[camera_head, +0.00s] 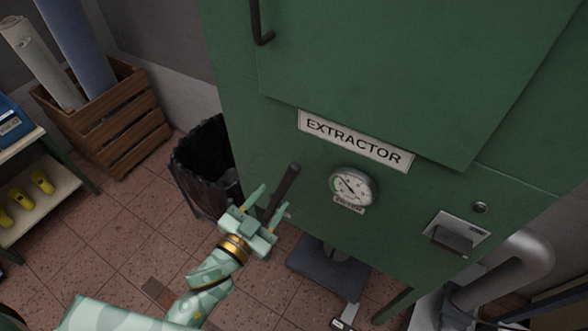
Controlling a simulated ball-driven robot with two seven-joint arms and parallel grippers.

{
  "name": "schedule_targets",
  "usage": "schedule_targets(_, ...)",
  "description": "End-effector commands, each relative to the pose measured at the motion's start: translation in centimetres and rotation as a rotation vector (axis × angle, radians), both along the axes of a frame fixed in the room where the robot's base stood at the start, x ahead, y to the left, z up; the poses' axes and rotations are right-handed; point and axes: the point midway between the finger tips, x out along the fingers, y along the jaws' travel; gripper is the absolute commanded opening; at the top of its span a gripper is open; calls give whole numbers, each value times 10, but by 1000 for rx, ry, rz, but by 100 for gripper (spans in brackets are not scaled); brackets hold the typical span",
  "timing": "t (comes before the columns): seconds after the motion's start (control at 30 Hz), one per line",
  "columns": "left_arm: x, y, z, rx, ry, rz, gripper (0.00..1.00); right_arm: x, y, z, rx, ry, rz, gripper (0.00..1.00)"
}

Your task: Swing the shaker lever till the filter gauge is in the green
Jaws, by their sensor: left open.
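The green extractor cabinet (420,95) fills the right half, with an "EXTRACTOR" label (355,140). Below the label is the round filter gauge (352,186) with a white face and dark needle. The needle seems to point to the upper left; its coloured zones are too small to read surely. A dark bar, seemingly the shaker lever (287,182), slants up at the cabinet's lower left. My left gripper (270,203) is open, and the bar shows between its two fingers. I cannot tell if they touch it. My right gripper is not in view.
A black-lined bin (203,165) stands left of the cabinet, close behind my left gripper. A wooden crate (118,120) holds rolls. A shelf with yellow shoe lasts (42,181) is at the left edge. A dark handle (452,240) and grey pipe (515,262) are at lower right.

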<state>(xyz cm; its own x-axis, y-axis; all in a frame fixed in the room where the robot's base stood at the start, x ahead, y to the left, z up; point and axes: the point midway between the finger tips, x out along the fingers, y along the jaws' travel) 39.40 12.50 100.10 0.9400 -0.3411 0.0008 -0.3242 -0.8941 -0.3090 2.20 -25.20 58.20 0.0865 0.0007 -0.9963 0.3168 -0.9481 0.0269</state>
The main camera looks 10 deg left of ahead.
Motion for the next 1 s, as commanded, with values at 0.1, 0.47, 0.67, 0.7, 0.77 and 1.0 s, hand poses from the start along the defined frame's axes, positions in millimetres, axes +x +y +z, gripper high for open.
schedule_targets(0.1, 32, -11, 2, 2, -5, -1, 45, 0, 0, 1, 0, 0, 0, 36)
schedule_targets(0.47, 95, -35, -1, 0, 0, -1, 45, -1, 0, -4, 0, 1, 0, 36)
schedule_targets(0.67, 104, -38, -1, 1, 1, -2, 45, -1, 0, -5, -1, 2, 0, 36)
schedule_targets(0.7, 104, -38, -1, 1, 1, -2, 45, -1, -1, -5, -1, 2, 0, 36)
schedule_targets(0.77, 104, -38, -1, 1, 1, -2, 45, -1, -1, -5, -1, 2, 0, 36)
schedule_targets(1.0, 104, -38, -1, 0, 1, -1, 9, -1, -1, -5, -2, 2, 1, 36)
